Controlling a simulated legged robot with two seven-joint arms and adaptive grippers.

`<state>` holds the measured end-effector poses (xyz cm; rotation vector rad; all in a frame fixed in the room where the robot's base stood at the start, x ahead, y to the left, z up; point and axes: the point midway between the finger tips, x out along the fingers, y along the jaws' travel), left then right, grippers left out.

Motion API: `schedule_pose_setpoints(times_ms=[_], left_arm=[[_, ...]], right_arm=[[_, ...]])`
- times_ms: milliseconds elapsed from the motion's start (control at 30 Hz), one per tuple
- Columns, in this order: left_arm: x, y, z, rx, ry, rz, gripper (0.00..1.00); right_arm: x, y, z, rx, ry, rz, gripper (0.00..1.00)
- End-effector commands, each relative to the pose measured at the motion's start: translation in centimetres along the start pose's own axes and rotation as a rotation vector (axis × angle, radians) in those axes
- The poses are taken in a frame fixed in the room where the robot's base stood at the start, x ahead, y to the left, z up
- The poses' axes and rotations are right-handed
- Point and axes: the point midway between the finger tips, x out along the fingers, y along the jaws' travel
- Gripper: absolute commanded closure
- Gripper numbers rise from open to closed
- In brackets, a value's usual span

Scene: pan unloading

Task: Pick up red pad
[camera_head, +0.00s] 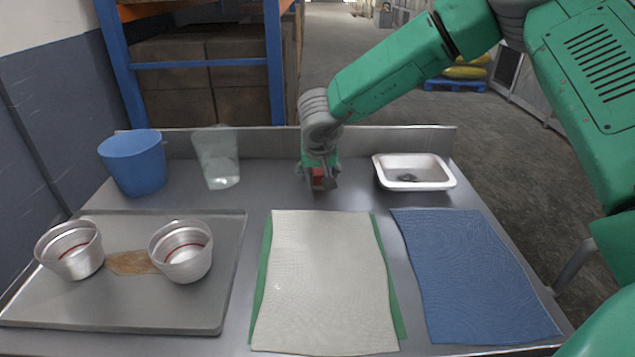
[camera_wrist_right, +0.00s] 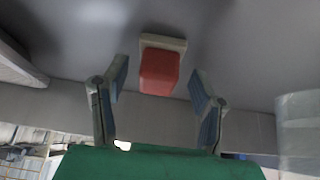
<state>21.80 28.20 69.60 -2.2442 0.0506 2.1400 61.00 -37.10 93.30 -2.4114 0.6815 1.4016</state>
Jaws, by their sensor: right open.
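The red pad (camera_wrist_right: 159,72) is a small red block on a pale base, resting on the grey metal table. In the head view the red pad (camera_head: 319,177) shows partly, the rest hidden by my right gripper (camera_head: 320,183). In the right wrist view my right gripper (camera_wrist_right: 160,98) is open, with one finger to each side of the pad and a gap on both sides. The pad lies between and slightly beyond the fingertips. My left gripper is not in view.
A white tray (camera_head: 381,164) stands right of the gripper. A clear cup (camera_head: 217,158) and a blue bucket (camera_head: 133,163) stand to the left. Nearer are a metal tray (camera_head: 120,312) with two metal cups, a pale cloth (camera_head: 325,280) over green, and a blue cloth (camera_head: 470,275).

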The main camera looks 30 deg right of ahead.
Motion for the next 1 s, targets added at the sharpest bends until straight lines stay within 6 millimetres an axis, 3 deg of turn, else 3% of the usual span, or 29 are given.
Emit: schedule_pose_setpoints(times_ms=[233, 300, 400, 767, 1000], left_arm=[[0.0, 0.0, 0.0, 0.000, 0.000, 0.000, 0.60], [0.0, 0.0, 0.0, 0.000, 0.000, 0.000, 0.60], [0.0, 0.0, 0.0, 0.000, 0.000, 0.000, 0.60], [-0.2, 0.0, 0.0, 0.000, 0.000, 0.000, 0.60], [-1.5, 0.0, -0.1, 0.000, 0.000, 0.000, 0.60]], right_arm=[[0.1, 0.0, -0.1, 0.001, 0.001, -0.001, 0.46], [0.1, 0.0, -0.1, 0.001, 0.000, -0.001, 0.71], [0.1, -0.1, 0.0, 0.001, 0.000, 0.000, 1.00], [-0.5, 0.0, -0.4, 0.002, 0.001, -0.001, 1.00], [-4.4, 0.0, -2.6, 0.003, 0.004, -0.003, 1.00]])
